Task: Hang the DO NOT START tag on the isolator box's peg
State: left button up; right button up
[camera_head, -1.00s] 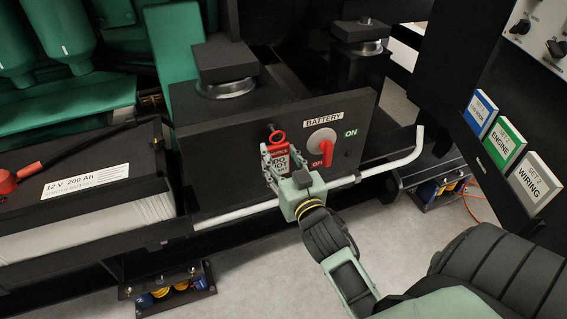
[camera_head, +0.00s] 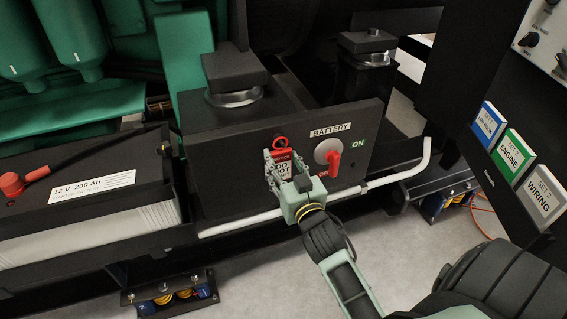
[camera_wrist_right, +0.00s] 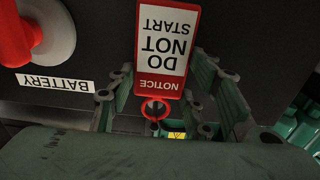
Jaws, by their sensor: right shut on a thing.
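The DO NOT START tag (camera_head: 283,169) is red and white with a red ring (camera_head: 281,141) at its top. My right gripper (camera_head: 284,160) is shut on the tag and holds it upright at the front of the black isolator box (camera_head: 228,187). In the right wrist view the tag (camera_wrist_right: 165,45) shows upside down between the fingers, close to the panel. The ring (camera_wrist_right: 154,108) has a dark shape within it there. The peg is mostly hidden behind the ring, and I cannot tell whether the ring is around it. My left gripper is out of view.
The red BATTERY switch (camera_head: 329,156) is just right of the tag, near its OFF mark. A white rail (camera_head: 400,174) runs below the box front. A battery (camera_head: 90,200) stands at the left, and a panel with coloured cards (camera_head: 513,155) at the right.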

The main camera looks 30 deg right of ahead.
dwell(0.3)
jog(key=o, duration=1.1)
